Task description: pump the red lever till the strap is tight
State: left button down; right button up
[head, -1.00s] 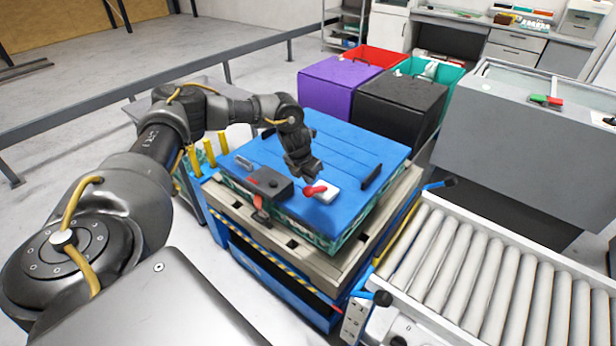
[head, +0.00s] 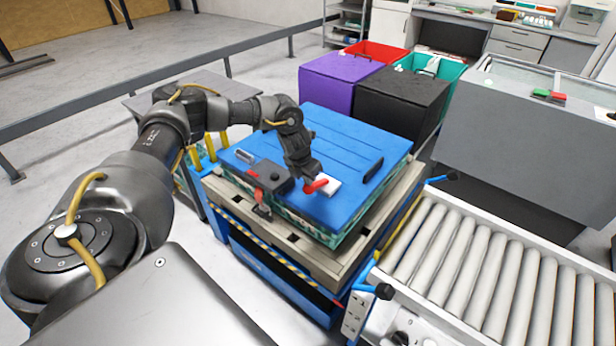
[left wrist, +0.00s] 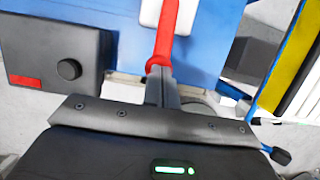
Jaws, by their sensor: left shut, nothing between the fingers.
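The red lever (head: 317,186) sticks up at a slant beside a white block (head: 331,189) on the blue lid (head: 345,140) of the stack. In the left wrist view the lever (left wrist: 165,38) runs away from the fingertips over the white block (left wrist: 182,14). My left gripper (head: 304,178) points down just left of the lever, shut and empty. In the wrist view its dark fingers (left wrist: 161,85) meet the lever's rounded end; I cannot tell whether they touch. A dark, partly red piece (head: 262,205) hangs at the front edge. The strap's tightness cannot be told. My right gripper is out of view.
A black box with a knob (head: 268,180) sits left of the gripper; it also shows in the left wrist view (left wrist: 45,45). A black handle (head: 373,170) stands on the lid's right. A roller conveyor (head: 490,265) is at right. Purple (head: 338,82) and black bins (head: 400,104) stand behind.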

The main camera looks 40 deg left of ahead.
pick_arm(q)
jog(key=shift+s+f+b, duration=0.15)
jog(key=shift+f+b, duration=0.55)
jog(key=shift+f, duration=0.75)
jog(key=shift+w+r+p, duration=0.15)
jog(key=shift+r+p, duration=0.5)
jog(key=shift+r, duration=0.25)
jog(key=shift+w+r+p, duration=0.2)
jog(key=shift+r+p, duration=0.5)
jog(key=shift+r, duration=0.2)
jog(key=shift+w+r+p, duration=0.15)
jog(key=shift+r+p, duration=0.5)
jog(key=shift+r, duration=0.25)
jog(key=shift+f, duration=0.15)
